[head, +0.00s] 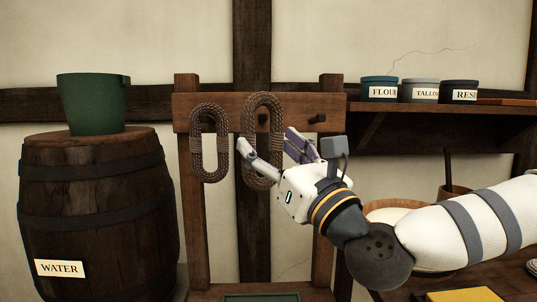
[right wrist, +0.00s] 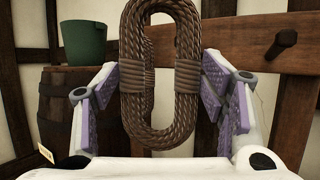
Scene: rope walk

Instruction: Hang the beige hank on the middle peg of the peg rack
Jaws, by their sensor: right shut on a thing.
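The beige hank, a long brownish rope loop with bound sides, stands upright before the middle of the peg rack (head: 222,105); it shows in the head view (head: 276,115) and in the right wrist view (right wrist: 187,60). The right peg (head: 318,118) is bare. My left gripper is not in view.
A second, smaller rope hank (head: 196,140) hangs at the rack's left. A water barrel (head: 100,190) with a green bucket (head: 92,104) stands left.

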